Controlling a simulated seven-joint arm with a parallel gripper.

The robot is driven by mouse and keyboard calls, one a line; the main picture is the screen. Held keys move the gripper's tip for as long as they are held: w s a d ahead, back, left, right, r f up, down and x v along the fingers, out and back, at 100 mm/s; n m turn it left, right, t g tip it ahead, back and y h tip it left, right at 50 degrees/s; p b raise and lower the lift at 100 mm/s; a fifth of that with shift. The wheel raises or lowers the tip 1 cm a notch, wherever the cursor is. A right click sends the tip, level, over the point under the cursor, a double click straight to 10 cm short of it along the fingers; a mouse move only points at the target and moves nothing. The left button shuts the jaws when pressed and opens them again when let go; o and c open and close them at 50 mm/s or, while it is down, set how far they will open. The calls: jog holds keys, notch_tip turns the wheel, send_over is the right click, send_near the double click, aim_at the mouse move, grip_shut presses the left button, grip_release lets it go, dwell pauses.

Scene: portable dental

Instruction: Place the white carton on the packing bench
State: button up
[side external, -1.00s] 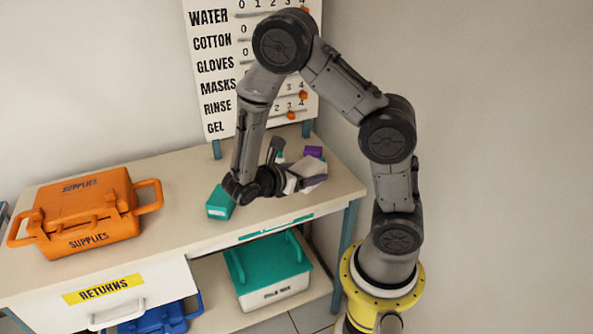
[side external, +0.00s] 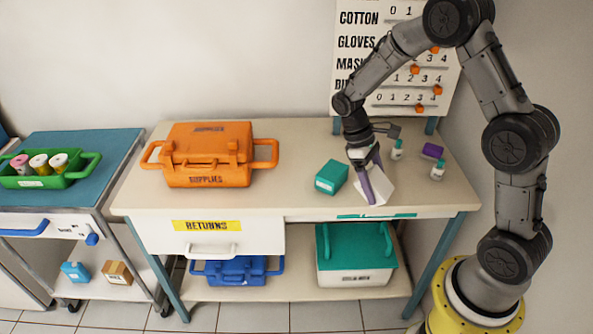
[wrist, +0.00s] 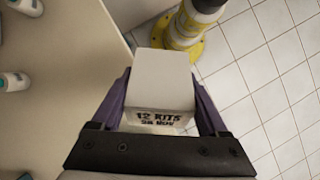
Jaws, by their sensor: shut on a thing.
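The white carton (side external: 378,190) is tilted in the side view, near the front edge of the beige-topped bench (side external: 290,185). In the wrist view the carton (wrist: 163,85) shows black "12 KITS" print. My gripper (wrist: 162,110) is shut on it, with a purple finger on each side. In the side view my gripper (side external: 368,184) points downward and partly hides the carton. In the wrist view the carton shows against the floor, beside the bench edge. I cannot tell its height. No packing label is readable on the bench.
A teal box (side external: 331,177) lies just left of my gripper. White bottles (side external: 437,171) and a purple box (side external: 433,151) stand to the right. An orange supplies case (side external: 210,155) sits further left. A blue-topped cart (side external: 80,160) holds a green tray (side external: 50,182).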

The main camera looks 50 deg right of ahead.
jog(key=w+r+m+t, duration=0.1)
jog(key=w+m+t, duration=0.1)
jog(key=w+m, duration=0.1)
jog(key=w+r+m+t, duration=0.2)
jog(key=w+m, duration=0.1)
jog(key=w, duration=0.3)
jog(key=w+r+m+t, duration=0.1)
jog(key=w+r+m, duration=0.1)
jog(key=w+m, duration=0.1)
jog(key=shift+w+r+m+t+y, duration=0.1)
jog(key=shift+w+m+t+y, duration=0.25)
jog(key=shift+w, duration=0.35)
jog(key=w+d+f+t+h, duration=0.1)
jog(key=w+d+f, duration=0.1)
jog(key=w, duration=0.2)
jog(key=w+d+f+m+h, duration=0.1)
jog(key=w+d+f, duration=0.1)
jog(key=w, duration=0.3)
jog(key=w+d+f+t+h, duration=0.1)
jog(key=w+d+f, duration=0.2)
jog(key=w, duration=0.2)
jog(key=shift+w+f+m+t, duration=0.2)
jog(key=shift+w+m+t, duration=0.05)
jog(key=shift+t, duration=0.1)
jog(key=shift+w+d+f, duration=0.1)
jog(key=shift+w+f, duration=0.05)
jog(key=shift+f, duration=1.55)
